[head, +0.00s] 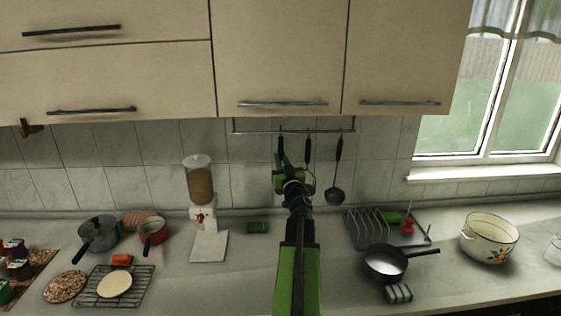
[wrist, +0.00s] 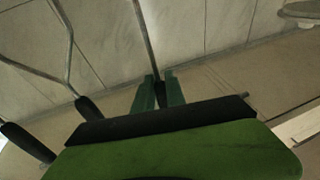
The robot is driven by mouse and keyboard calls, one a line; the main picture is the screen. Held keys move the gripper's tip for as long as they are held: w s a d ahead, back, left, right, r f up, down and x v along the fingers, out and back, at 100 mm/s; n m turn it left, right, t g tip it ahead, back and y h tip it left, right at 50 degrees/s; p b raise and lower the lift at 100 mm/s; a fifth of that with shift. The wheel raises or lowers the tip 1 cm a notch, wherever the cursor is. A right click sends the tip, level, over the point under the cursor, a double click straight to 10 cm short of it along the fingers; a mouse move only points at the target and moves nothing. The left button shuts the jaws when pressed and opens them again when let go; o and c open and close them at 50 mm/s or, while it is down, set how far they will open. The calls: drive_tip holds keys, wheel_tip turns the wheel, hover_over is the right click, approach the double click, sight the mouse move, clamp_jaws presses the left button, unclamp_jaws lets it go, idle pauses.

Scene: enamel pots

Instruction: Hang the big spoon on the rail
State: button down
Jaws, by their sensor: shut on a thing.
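My gripper (head: 281,165) is raised at the tiled wall, just below the rail (head: 258,132) under the cupboards. In the wrist view its green fingers (wrist: 158,76) are shut on the dark handle of a utensil, seemingly the big spoon (wrist: 147,40), whose thin metal shaft runs out past the fingertips. In the head view the dark handle (head: 280,146) stands about upright, its top near the rail. I cannot tell whether it is hooked on. The spoon's bowl is hidden or out of view.
A ladle (head: 336,178) and another dark-handled utensil (head: 308,150) hang close by on the right. On the counter stand a dispenser (head: 200,185), a dish rack (head: 372,228), a pan (head: 385,263) and a cream pot (head: 489,238). The front middle counter has bare room.

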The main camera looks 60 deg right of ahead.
drive_tip(key=shift+f, duration=0.4)
drive_tip(key=c, duration=1.3)
unclamp_jaws()
drive_tip(key=shift+a, duration=0.1)
